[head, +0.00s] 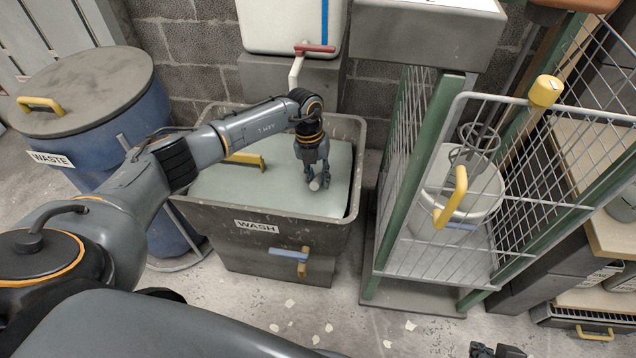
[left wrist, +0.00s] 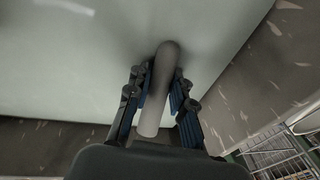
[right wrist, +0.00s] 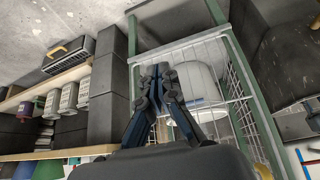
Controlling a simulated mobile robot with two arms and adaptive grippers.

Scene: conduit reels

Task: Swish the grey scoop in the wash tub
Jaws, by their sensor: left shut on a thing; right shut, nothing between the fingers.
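The wash tub (head: 325,238) is a grey bin labelled WASH, centre left in the head view. A flat pale surface (head: 262,190) with a yellow handle spans most of its top; I cannot tell whether it is a cover or liquid. My left gripper (head: 317,178) points down over the tub's right part. In the left wrist view the gripper (left wrist: 160,100) is shut on a grey rod-like handle (left wrist: 168,65), which seems to be the grey scoop's. The scoop's bowl does not show. My right gripper (head: 497,352) is shut and empty; it also shows in the right wrist view (right wrist: 158,72).
A blue WASTE drum (head: 140,175) stands left of the tub. A wire cage trolley (head: 410,230) with a white bucket (head: 470,180) stands to the right. A white tank (head: 280,25) with a red-handled tap (head: 315,48) is behind the tub. Shelves stand at far right.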

